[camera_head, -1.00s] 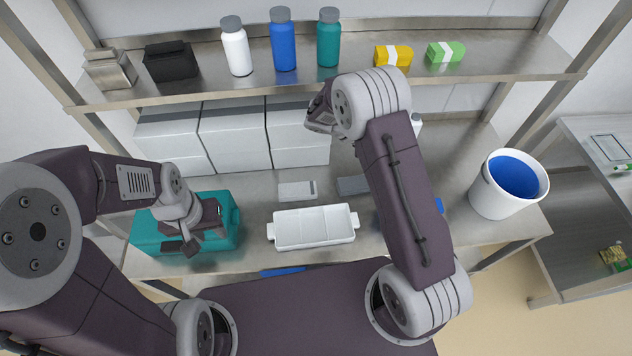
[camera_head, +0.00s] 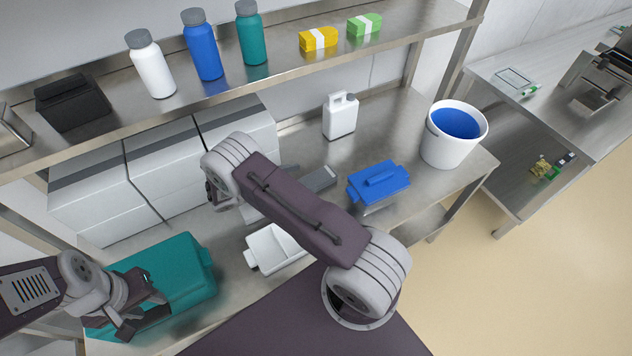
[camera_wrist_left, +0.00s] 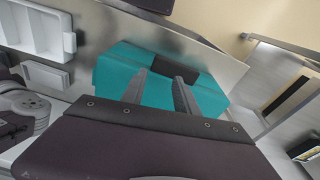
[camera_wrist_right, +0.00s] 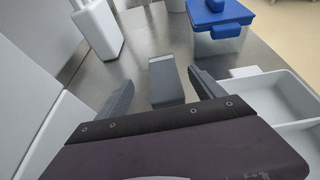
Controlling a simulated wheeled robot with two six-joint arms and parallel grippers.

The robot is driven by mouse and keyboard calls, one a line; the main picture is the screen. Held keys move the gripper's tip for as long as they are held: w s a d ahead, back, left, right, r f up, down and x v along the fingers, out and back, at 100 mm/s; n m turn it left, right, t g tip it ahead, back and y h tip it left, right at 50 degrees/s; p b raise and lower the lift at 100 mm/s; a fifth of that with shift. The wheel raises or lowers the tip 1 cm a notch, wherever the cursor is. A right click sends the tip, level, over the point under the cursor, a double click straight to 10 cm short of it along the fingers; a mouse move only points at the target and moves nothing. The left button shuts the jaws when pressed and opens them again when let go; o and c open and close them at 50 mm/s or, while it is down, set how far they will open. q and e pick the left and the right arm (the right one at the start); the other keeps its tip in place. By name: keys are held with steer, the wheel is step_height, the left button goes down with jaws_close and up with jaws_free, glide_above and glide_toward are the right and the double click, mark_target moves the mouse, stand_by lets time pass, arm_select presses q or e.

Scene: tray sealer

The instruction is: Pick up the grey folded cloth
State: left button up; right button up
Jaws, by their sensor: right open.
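The grey folded cloth (camera_head: 318,179) lies flat on the steel counter, partly behind my right arm in the head view. In the right wrist view the cloth (camera_wrist_right: 166,80) is a narrow grey block with a lighter band, seen ahead between the fingers of my right gripper (camera_wrist_right: 161,80). That gripper is open and empty; its fingers seem short of the cloth. In the head view my right arm mostly hides it. My left gripper (camera_wrist_left: 160,85) is open with nothing visible between its fingers, over the teal box (camera_wrist_left: 120,60), which also shows in the head view (camera_head: 180,265).
A white divided tray (camera_head: 262,255) sits in front of the cloth. A blue-lidded container (camera_head: 378,182), a white jug (camera_head: 340,117) and a white bucket (camera_head: 433,145) stand to the right. White boxes (camera_head: 160,180) stand at left. A shelf with bottles (camera_head: 203,50) hangs above.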

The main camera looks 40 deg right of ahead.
mark_target(320, 176)
steer(key=x, duration=0.3)
steer(key=shift+d+f, duration=0.1)
steer(key=shift+d, duration=0.1)
steer(key=x, duration=0.5)
steer(key=shift+s+f+p, duration=0.25)
steer(key=shift+f+p, duration=0.15)
steer(key=shift+a, duration=0.15)
steer(key=c, duration=1.5)
